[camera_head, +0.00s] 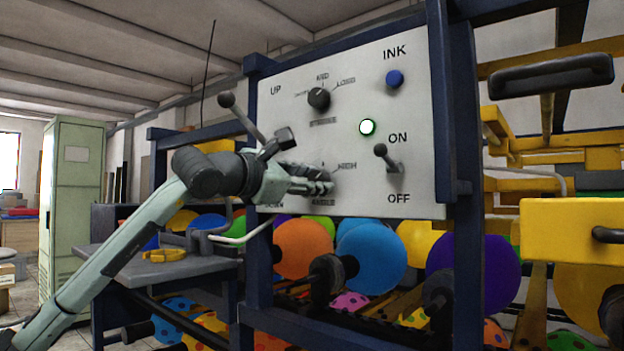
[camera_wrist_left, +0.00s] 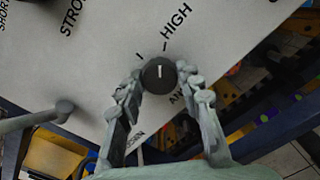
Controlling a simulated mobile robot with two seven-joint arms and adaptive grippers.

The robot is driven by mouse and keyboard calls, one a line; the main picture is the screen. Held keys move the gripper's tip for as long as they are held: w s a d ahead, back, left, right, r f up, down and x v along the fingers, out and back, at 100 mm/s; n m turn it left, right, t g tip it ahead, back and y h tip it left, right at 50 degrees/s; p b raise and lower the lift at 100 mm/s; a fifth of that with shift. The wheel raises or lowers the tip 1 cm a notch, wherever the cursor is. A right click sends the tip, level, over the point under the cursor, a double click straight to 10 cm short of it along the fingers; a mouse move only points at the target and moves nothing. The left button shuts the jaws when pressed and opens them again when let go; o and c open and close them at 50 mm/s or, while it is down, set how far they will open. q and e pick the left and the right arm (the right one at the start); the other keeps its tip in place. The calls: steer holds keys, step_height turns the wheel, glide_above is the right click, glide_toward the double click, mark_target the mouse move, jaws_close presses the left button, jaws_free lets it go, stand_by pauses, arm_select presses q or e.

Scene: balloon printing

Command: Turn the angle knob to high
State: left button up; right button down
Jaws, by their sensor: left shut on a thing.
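The angle knob (camera_wrist_left: 158,74) is a round dark knob on the white control panel (camera_head: 290,130). In the left wrist view its white mark points nearly straight up, close to the tick beside the HIGH label (camera_wrist_left: 175,25). My left gripper (camera_head: 325,185) is shut on the knob, with one finger on each side of it; its fingertips also show in the left wrist view (camera_wrist_left: 160,82). In the head view the gripper hides most of the knob and part of the ANGLE label. My right gripper is not in view.
An on/off switch (camera_head: 386,157) sits to the right. A lever (camera_head: 228,101) sticks out near my left wrist. Colored balloons (camera_head: 370,258) hang below.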

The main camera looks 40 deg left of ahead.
arm_select(q)
steer(key=shift+m, duration=1.1)
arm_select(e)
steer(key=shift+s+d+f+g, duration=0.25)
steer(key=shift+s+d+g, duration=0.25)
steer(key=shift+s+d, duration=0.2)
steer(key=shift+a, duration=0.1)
arm_select(q)
steer(key=o, duration=1.2)
steer(key=shift+c, duration=0.2)
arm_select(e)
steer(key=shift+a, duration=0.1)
